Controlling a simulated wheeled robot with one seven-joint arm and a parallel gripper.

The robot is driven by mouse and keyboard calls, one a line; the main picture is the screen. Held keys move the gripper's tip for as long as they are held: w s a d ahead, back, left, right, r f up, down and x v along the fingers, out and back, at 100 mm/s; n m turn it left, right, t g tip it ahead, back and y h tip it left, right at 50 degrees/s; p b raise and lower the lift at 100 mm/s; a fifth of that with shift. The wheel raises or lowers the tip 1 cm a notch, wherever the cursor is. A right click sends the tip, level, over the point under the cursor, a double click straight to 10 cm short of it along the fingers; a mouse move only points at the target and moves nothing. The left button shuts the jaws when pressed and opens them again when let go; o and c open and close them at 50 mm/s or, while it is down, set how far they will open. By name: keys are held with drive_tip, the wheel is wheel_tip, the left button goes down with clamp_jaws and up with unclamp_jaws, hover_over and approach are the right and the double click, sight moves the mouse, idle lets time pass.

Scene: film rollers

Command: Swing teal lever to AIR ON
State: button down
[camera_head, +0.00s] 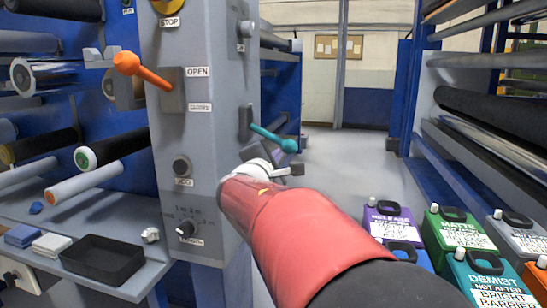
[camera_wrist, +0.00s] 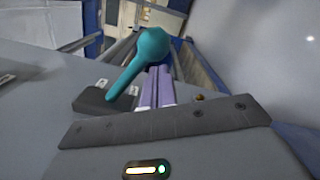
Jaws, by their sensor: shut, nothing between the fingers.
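The teal lever (camera_head: 272,138) is on the right side face of the grey control column. It slants down to the right from its dark mounting plate (camera_head: 245,122). In the wrist view the lever's rounded knob (camera_wrist: 152,44) is at top centre, and its shaft runs down-left to the plate (camera_wrist: 92,99). My gripper (camera_head: 288,149) is shut and empty, close by the lever's free end. In the wrist view its purple fingers (camera_wrist: 157,80) lie just right of the shaft, with the tips partly hidden behind the knob. I cannot tell whether they touch the lever. No AIR ON label is legible.
The grey column (camera_head: 205,130) carries an orange lever (camera_head: 140,68) and knobs on its front. Film rollers (camera_head: 113,147) stand at left above a shelf with a black tray (camera_head: 103,260). Several coloured containers (camera_head: 459,232) stand at lower right. The floor (camera_head: 345,165) behind is clear.

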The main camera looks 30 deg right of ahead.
drive_tip(key=shift+s+d+r+n, duration=0.2)
drive_tip(key=shift+s+r+n, duration=0.05)
drive_tip(key=shift+r+n, duration=0.25)
drive_tip(key=shift+s+d+r+n+p, duration=0.15)
drive_tip(key=shift+s+r+n+p, duration=0.05)
drive_tip(key=shift+r+n, duration=0.25)
drive_tip(key=shift+s+d+r+n+p, duration=0.15)
drive_tip(key=shift+r+n, duration=0.15)
drive_tip(key=shift+n, duration=0.25)
wheel_tip(320, 180, up, 6)
drive_tip(key=n+p, duration=0.3)
drive_tip(key=n, duration=0.3)
drive_tip(key=shift+s+d+r+t+p, duration=0.2)
drive_tip(key=shift+s+d+t+p, duration=0.1)
drive_tip(key=shift+t, duration=0.1)
drive_tip(key=shift+w+a+r, duration=0.1)
